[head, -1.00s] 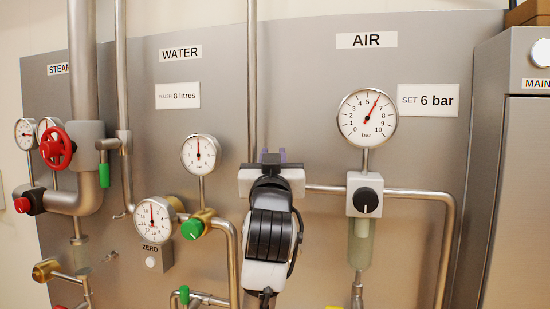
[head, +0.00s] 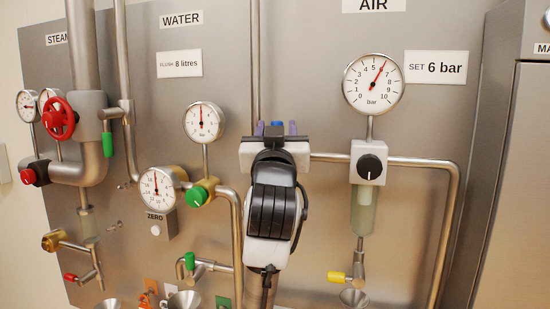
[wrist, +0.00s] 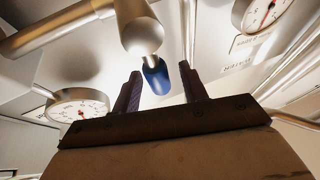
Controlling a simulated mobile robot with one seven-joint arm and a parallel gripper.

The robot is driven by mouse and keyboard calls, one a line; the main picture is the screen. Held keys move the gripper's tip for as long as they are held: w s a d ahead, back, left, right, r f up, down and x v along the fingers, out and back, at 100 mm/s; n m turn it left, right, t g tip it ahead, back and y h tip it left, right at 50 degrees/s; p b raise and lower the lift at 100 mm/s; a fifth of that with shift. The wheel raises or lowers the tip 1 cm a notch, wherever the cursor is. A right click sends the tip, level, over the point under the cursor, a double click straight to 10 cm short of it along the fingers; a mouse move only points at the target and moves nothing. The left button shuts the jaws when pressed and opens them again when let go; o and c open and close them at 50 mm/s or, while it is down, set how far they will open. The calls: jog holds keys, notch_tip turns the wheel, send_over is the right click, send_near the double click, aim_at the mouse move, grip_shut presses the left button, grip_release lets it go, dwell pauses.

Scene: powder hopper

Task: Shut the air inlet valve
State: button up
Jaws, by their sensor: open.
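A blue valve handle (head: 277,124) shows as a small patch just above my gripper (head: 276,130) in the head view. My gripper and wrist hide most of the valve and its pipe there. In the wrist view the blue handle (wrist: 156,77) hangs on a short stem from a round metal valve body (wrist: 143,35). My gripper (wrist: 160,84) is open, its dark fingers on either side of the handle in that picture. I see no clear contact. The air gauge (head: 373,84) reads about 6 bar, beside a "SET 6 bar" label (head: 436,68).
A regulator with a black knob (head: 369,168) and clear bowl is to the right, with a yellow handle (head: 339,277) below. A green knob (head: 198,195), the ZERO gauge (head: 157,188) and a red steam wheel (head: 58,118) are to the left. Pipes run close around my gripper.

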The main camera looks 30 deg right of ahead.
jog(key=b+v, duration=0.3)
jog(key=v, duration=0.8)
jog(key=shift+s+a, duration=0.1)
